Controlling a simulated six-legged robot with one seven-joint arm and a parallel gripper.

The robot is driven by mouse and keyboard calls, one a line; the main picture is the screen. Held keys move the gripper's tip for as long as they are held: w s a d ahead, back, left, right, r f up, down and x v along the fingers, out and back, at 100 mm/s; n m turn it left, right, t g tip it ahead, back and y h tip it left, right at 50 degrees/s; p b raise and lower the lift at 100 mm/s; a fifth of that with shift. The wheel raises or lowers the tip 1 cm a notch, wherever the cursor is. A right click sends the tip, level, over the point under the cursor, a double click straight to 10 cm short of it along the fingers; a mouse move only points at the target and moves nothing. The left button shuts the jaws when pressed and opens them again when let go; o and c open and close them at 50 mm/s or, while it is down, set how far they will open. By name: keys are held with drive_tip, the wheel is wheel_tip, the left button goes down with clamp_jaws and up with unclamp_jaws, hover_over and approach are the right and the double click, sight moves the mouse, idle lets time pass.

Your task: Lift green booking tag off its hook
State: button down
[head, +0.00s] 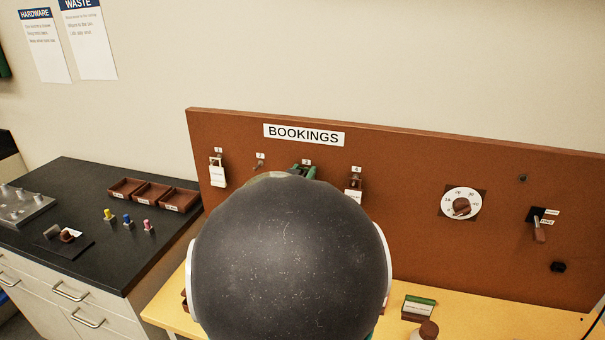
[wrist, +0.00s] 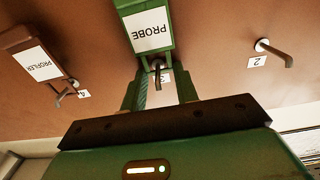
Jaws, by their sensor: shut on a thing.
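The green booking tag (wrist: 137,10) with a white PROBE label shows at the top of the wrist view, which is upside down. A dark hook (wrist: 157,70) at number 3 shows at the tag's hole end, and the tag appears to be still on it. My gripper (wrist: 158,78) is shut on the tag at its hook end, with a finger on either side of the hook. In the head view my dark, round arm link hides most of the tag and gripper; only small green parts show by number 3.
A brown PROFILER tag (wrist: 28,52) hangs on hook 4, close beside my gripper. Hook 2 (wrist: 272,50) is empty. A white tag (head: 217,175) hangs on hook 1 of the brown BOOKINGS board (head: 400,170). A dial (head: 461,204) and a switch (head: 540,230) sit to the right.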

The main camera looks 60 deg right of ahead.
drive_tip(key=shift+a+r, duration=0.3)
drive_tip(key=shift+s+a+r, duration=0.15)
drive_tip(key=shift+a+r, duration=0.1)
drive_tip(key=shift+a, duration=0.1)
idle(0.5)
drive_tip(key=s+a, duration=0.1)
drive_tip(key=a, duration=0.7)
idle(0.9)
